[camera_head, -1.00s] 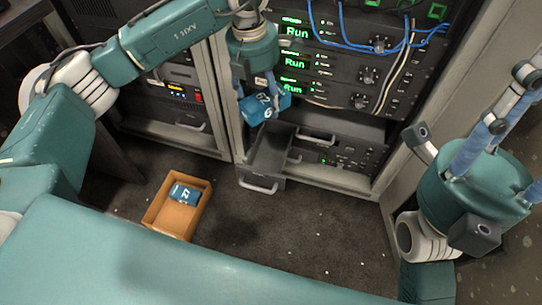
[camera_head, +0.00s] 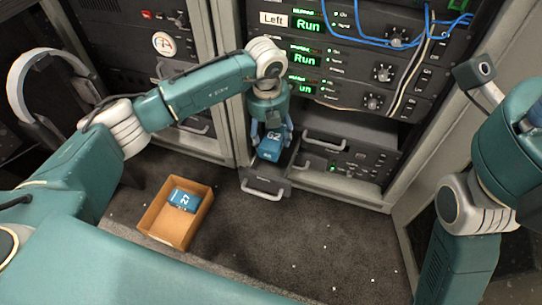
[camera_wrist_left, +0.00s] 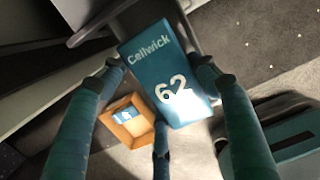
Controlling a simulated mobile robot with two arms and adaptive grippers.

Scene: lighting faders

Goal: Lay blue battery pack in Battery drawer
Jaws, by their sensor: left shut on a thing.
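A blue battery pack (camera_head: 269,151), marked 62 in the left wrist view (camera_wrist_left: 165,75), is held in my left gripper (camera_head: 271,137). The gripper's fingers (camera_wrist_left: 160,75) are shut around the pack's sides. The pack hangs upright over the pulled-out dark drawer (camera_head: 264,184) low in the rack; the head view does not show clearly whether it touches the drawer's inside. The pack and hand hide much of the drawer's interior.
A cardboard box (camera_head: 171,233) on the carpet holds another blue pack (camera_head: 184,200). Rack units with green "Run" displays (camera_head: 306,55) and hanging blue cables (camera_head: 400,43) are above and right of the drawer.

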